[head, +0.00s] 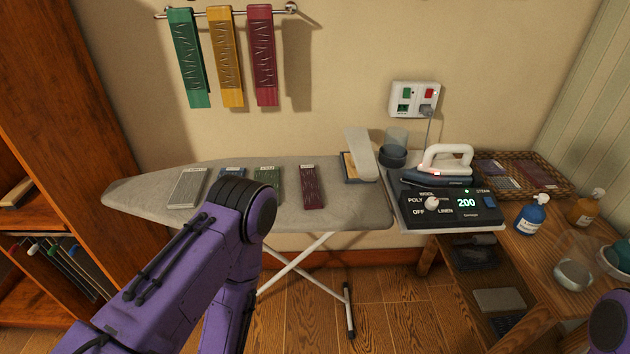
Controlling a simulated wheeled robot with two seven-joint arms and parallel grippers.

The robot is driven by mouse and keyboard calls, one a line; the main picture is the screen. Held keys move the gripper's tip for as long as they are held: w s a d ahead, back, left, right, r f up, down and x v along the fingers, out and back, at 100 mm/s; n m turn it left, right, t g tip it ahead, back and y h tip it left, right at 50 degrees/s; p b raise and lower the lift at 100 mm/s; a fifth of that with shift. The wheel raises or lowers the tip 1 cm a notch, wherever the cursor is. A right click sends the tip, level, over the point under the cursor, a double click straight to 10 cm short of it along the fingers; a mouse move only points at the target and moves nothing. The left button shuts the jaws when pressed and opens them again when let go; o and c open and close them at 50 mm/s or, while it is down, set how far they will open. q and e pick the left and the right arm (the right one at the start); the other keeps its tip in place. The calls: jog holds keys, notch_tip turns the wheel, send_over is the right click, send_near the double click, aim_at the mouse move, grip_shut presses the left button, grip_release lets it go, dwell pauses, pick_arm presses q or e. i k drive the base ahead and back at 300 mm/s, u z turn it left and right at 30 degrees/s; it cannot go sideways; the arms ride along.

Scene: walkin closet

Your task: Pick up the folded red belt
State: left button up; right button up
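A folded dark red belt (313,186) lies flat on the grey ironing board (350,208), right of a folded green piece (268,184). A longer red strip (262,55) hangs from the wall rail, and a dark red flat item (538,175) lies in the wicker basket. My purple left arm reaches in from the lower left, and its elbow stands in front of the board, left of the belt. The gripper of that arm is out of sight. Only a small part of my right arm shows at the lower right corner, and its gripper is not visible.
A grey folded piece (187,187) and a blue one (232,173) lie on the board's left part. An iron (440,168) stands on its control unit (452,210) at the right. Bottles (531,215) stand on the wooden table. The board's front right surface is clear.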

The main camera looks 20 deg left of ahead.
aim_at(308, 178)
jog(key=z, duration=2.45)
jog(key=k, duration=1.15)
jog(key=u, duration=2.2)
